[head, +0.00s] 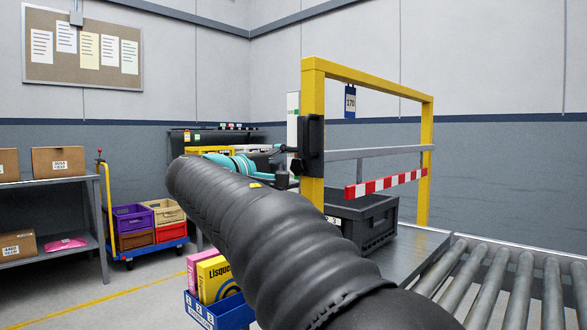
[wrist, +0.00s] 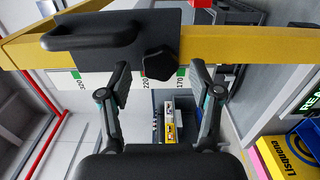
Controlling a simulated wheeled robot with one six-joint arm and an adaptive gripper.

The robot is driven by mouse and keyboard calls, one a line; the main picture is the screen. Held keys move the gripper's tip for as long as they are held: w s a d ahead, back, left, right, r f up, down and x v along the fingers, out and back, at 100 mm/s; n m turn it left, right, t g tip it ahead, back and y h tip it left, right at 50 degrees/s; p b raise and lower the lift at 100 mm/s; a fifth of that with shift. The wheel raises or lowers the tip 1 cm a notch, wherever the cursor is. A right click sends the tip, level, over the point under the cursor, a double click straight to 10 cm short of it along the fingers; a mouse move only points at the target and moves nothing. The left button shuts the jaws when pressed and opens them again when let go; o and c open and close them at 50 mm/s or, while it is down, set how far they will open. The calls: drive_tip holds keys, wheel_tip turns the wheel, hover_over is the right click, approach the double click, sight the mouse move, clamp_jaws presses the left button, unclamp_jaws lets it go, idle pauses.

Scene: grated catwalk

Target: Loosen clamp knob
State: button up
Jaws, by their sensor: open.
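The black lobed clamp knob (wrist: 160,66) sits on a black clamp plate (wrist: 105,36) with a loop handle, mounted on the yellow post (wrist: 225,44) in the wrist view. My gripper (wrist: 160,78) is open, with one finger on each side of the knob and a gap on both sides. I cannot tell how deep the knob lies between the fingertips. In the head view the clamp (head: 312,140) is on the near post of the yellow gate frame (head: 370,80). My arm hides most of the gripper there.
A red-white striped bar (head: 385,184) and grey rail cross the gate. A dark crate (head: 370,220) stands behind the post, beside the roller conveyor (head: 510,275). A blue bin (head: 222,311) with boxes is below my arm. A cart (head: 148,225) stands left.

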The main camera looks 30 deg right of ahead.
drive_tip(key=v, duration=1)
drive_tip(key=shift+a, duration=0.1)
